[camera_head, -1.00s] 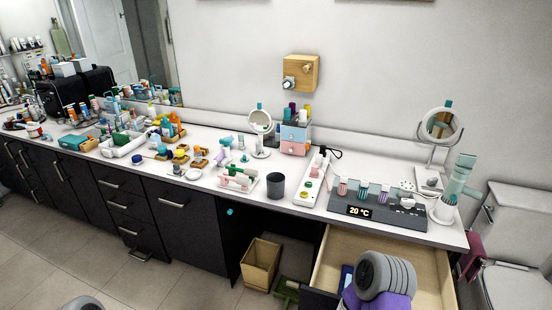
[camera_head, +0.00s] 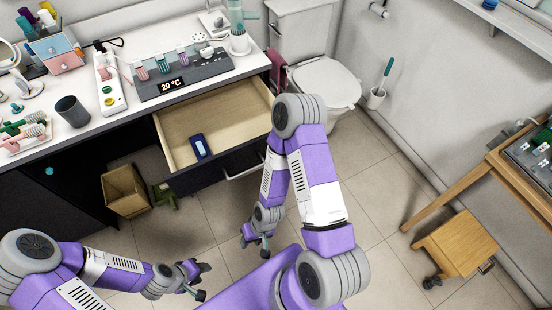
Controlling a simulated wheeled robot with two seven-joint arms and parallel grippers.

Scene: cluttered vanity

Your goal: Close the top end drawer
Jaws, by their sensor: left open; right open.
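The top end drawer (camera_head: 231,111) is pulled out at the right end of the vanity. Its pale wooden inside shows, with a dark blue object (camera_head: 199,146) lying near its front. Its dark front (camera_head: 205,173) carries a metal bar handle (camera_head: 245,171), partly hidden by my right arm. My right gripper (camera_head: 254,246) is open and empty, below the drawer front in the picture and apart from the handle. My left gripper (camera_head: 202,281) is open and empty, further to the lower left, away from the drawer.
A wooden bin (camera_head: 126,190) and a green item (camera_head: 164,195) stand on the floor left of the drawer. A toilet (camera_head: 325,82) stands to its right. Floor before the drawer is clear.

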